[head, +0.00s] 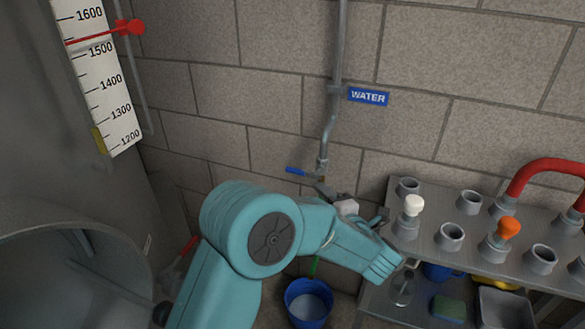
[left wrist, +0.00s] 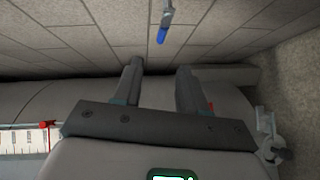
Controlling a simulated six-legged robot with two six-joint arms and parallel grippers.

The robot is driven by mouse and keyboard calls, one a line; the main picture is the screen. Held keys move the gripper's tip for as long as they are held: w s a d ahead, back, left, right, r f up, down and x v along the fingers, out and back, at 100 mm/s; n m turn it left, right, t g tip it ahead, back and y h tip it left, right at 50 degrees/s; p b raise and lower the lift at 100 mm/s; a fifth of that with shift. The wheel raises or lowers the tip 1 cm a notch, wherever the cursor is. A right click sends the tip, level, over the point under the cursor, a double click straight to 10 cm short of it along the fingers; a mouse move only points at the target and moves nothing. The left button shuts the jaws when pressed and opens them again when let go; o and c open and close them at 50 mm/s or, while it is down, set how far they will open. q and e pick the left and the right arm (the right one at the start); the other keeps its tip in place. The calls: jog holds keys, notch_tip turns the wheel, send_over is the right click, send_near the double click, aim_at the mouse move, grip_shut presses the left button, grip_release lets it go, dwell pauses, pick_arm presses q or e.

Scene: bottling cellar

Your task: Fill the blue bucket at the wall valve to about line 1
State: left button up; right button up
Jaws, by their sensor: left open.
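The blue bucket (head: 308,303) stands on the floor below the wall valve. Its inside looks pale; I cannot tell whether it holds water, and no line on it is readable. The wall valve's blue lever (head: 297,171) points left from the foot of a grey pipe, below the WATER sign (head: 368,96). The lever also shows in the left wrist view (left wrist: 161,36), beyond the fingertips. My left gripper (head: 352,203) is open and empty, to the lower right of the lever and apart from it; its spread fingers show in the left wrist view (left wrist: 159,75). My right gripper is not in view.
A metal rack (head: 425,250) with several cups and stoppers stands at the right, close to my left gripper. A large grey tank (head: 60,190) with a scale (head: 105,85) stands at the left.

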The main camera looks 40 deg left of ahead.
aim_at(295, 173)
pick_arm(q)
jog(key=x, duration=1.6)
jog(key=shift+s+f+b, duration=0.1)
jog(key=shift+f+b, duration=0.15)
jog(key=shift+b, duration=0.05)
grip_shut()
